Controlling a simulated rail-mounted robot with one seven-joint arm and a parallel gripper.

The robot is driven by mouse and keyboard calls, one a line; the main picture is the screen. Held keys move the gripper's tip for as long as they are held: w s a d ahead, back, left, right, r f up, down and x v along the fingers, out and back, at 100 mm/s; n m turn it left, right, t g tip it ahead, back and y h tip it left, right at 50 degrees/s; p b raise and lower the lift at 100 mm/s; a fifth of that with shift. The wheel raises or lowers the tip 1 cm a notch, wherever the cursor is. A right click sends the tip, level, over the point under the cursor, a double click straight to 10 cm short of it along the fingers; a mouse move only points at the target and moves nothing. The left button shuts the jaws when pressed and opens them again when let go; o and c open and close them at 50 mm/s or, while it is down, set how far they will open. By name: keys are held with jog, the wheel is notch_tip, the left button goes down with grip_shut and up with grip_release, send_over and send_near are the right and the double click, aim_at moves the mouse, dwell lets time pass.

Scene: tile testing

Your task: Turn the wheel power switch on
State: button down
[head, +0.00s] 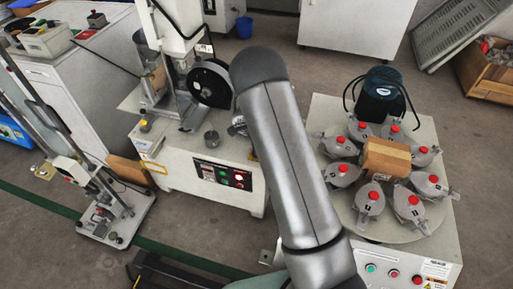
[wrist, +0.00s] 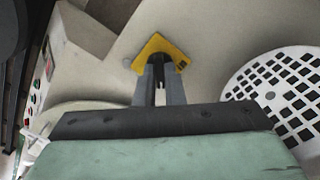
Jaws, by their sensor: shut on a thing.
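The grinding machine's black wheel (head: 209,83) stands upright on a white bench machine in the head view. A yellow plate (wrist: 162,45) sits on a pale surface in the wrist view; I take it for the plate of the wheel power switch. My gripper (wrist: 160,72) reaches to this plate, its two grey fingers close together on a small dark knob in front of it. The fingers cover most of the knob, so its turn position cannot be told. In the head view my arm hides the gripper and the switch.
A black panel (head: 223,175) with red and green buttons is on the machine's front. A white disc with dark square holes (wrist: 284,92) lies right of my gripper. A turntable with several red-topped grey pots (head: 369,205) stands to the right. Floor shows between the machines.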

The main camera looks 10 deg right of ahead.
jog(key=c, duration=1.5)
grip_release()
notch_tip(320, 180, up, 18)
jog(key=p, duration=0.3)
jog(key=shift+f, duration=0.25)
